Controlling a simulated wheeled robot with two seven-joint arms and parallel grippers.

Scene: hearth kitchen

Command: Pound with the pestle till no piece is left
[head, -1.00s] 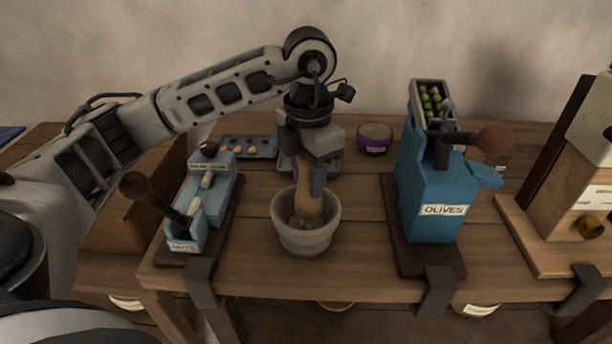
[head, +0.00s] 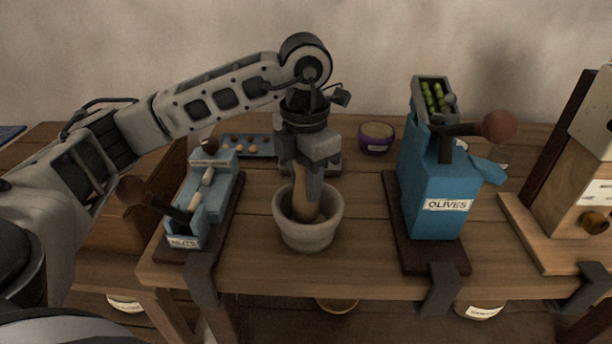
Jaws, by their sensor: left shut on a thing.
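A wooden pestle (head: 305,196) is held by my left gripper (head: 308,182), which is shut on its upper part. The pestle leans slightly, its lower end down inside a grey stone mortar (head: 307,235). The mortar stands on the wooden table between two blue devices. The pestle, the gripper and the near rim hide most of the mortar's inside, so I cannot tell what pieces lie in it. My right gripper is not in view.
A blue nut cracker (head: 212,189) is clamped left of the mortar, a blue device labelled OLIVES (head: 437,190) right. Behind are a blue tray (head: 262,146) with nuts and a purple bowl (head: 376,138). A wooden device (head: 570,200) stands far right.

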